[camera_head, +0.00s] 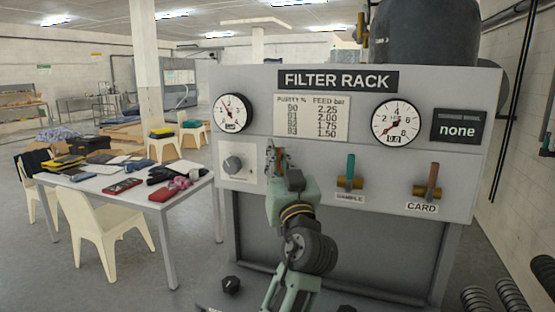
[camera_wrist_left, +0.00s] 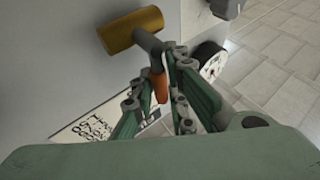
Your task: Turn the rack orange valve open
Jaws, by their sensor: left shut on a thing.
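The grey filter rack (camera_head: 345,225) stands in front of me in the head view. The orange valve handle (camera_wrist_left: 158,86) shows in the left wrist view, on a dark stem from a brass valve body (camera_wrist_left: 133,30). My left gripper (camera_head: 278,158) is at the rack's panel, left of the SAMPLE valve, and hides most of this valve in the head view. In the left wrist view the fingers (camera_wrist_left: 160,78) are on both sides of the orange handle, shut on it. My right gripper is not in view.
The teal SAMPLE handle (camera_head: 350,166) and brown CARD handle (camera_head: 433,175) stand upright to the right. A grey knob (camera_head: 233,164) is left of my gripper. A dark display (camera_head: 459,128) reads "none". A cluttered table (camera_head: 190,190) and chair (camera_head: 100,228) stand at left.

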